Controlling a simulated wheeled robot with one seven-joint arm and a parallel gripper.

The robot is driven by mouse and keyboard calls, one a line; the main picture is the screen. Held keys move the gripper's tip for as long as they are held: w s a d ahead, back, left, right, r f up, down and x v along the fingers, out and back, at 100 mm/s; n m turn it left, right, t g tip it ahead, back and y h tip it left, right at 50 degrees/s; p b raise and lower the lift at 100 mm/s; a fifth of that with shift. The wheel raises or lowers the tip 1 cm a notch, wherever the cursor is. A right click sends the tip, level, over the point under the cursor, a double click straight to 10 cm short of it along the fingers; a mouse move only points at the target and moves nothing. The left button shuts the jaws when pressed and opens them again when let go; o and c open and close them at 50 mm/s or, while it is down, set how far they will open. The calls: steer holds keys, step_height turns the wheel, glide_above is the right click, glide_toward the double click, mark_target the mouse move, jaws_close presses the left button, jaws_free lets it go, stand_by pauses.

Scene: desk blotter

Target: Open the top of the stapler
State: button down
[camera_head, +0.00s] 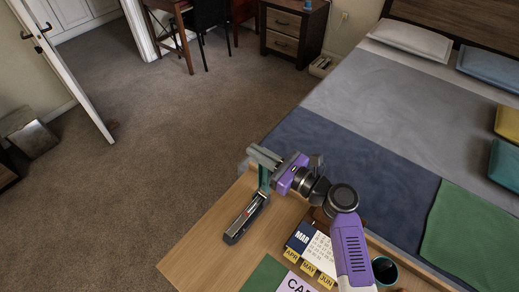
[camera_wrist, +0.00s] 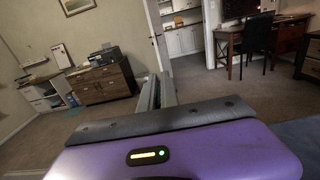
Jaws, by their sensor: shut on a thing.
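The stapler (camera_head: 243,222) stands on the wooden desk near its far left edge. Its long dark and grey base lies flat on the desk. Its teal top (camera_head: 264,179) stands raised, close to upright, at the far end of the base. My gripper (camera_head: 262,157) is shut on the upper end of this raised top, reaching in from the right. The fingers hide the tip of the top. In the wrist view my gripper's fingers (camera_wrist: 157,92) show edge-on, and the stapler cannot be made out there.
On the wooden desk (camera_head: 200,252), a calendar (camera_head: 314,246) stands right of the stapler, below my arm. A dark cup (camera_head: 385,269) stands farther right. A green blotter (camera_head: 265,277) lies in front. A bed (camera_head: 360,130) adjoins the desk's far side. Bare desk lies left of the stapler.

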steer(key=c, duration=1.6)
jaws_free()
steer(key=v, duration=0.7)
steer(key=shift+s+d+b, duration=0.25)
steer(key=shift+d+b, duration=0.05)
steer(key=shift+b, duration=0.1)
steer(key=shift+d, duration=0.15)
steer(key=p+v, duration=0.3)
steer(key=v, duration=0.5)
steer(key=shift+s+d, duration=0.25)
steer(key=shift+d, duration=0.05)
steer(key=shift+r+p, duration=0.1)
steer(key=shift+p, duration=0.25)
